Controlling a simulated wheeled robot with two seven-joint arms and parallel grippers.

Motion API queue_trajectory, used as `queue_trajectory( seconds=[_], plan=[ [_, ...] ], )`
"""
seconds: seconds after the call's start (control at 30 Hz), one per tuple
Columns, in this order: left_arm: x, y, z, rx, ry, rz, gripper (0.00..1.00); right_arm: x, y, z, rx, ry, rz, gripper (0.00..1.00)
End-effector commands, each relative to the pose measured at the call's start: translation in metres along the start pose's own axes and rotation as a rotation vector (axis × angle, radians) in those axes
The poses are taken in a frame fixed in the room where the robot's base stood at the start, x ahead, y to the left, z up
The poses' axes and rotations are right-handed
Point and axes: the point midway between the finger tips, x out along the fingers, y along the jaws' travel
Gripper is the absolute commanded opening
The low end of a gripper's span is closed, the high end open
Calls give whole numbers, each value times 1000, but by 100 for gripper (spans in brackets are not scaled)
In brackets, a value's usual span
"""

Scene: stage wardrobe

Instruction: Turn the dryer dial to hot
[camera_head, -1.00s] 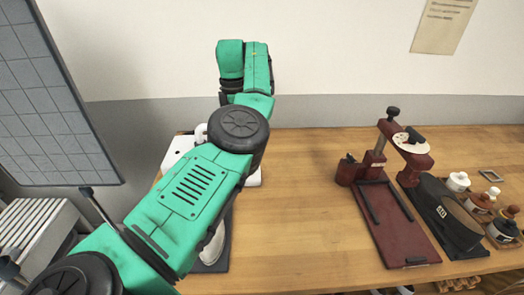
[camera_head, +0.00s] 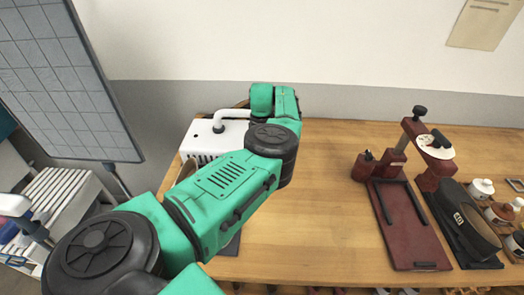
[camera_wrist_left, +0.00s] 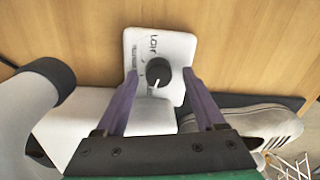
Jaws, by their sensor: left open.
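The dryer is a white box with a pale hose (camera_head: 213,130), at the left of the table in the head view, partly hidden by my green left arm. In the left wrist view its white control panel (camera_wrist_left: 142,45) carries a round black dial (camera_wrist_left: 158,73) with a white pointer mark towards the lower left of the picture. Printed marks lie beside the dial; they are too small to read. My left gripper (camera_wrist_left: 159,78) is open, one purple finger on each side of the dial. Contact cannot be told. The head view hides this gripper. My right gripper is not in view.
A grey-white shoe (camera_wrist_left: 262,126) lies on a dark mat by the dryer. The pale hose (camera_wrist_left: 25,105) stands left in the wrist view. A dark red press (camera_head: 408,222) and several bottles (camera_head: 500,213) stand at the right. The table's middle is clear.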

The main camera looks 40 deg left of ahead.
Motion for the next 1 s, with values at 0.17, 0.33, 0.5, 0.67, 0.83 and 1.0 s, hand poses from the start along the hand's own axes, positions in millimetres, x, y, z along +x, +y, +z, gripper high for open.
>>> queue_trajectory(
  seconds=[0.17, 0.33, 0.5, 0.67, 0.83, 1.0],
  plan=[
    [0, 0, 0, 0, 0, 0, 44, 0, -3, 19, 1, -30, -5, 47],
    [0, 0, 0, 0, 0, 0, 0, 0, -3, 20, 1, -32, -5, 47],
    [0, 0, 0, 7, 0, 0, 0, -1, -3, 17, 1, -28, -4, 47],
    [-1, 0, 0, 41, 4, -1, 0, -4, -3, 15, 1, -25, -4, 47],
    [-2, 0, 0, 123, 9, 0, 0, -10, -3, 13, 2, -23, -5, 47],
    [-3, 0, 0, 250, 16, -1, 0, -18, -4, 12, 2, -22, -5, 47]
  ],
)
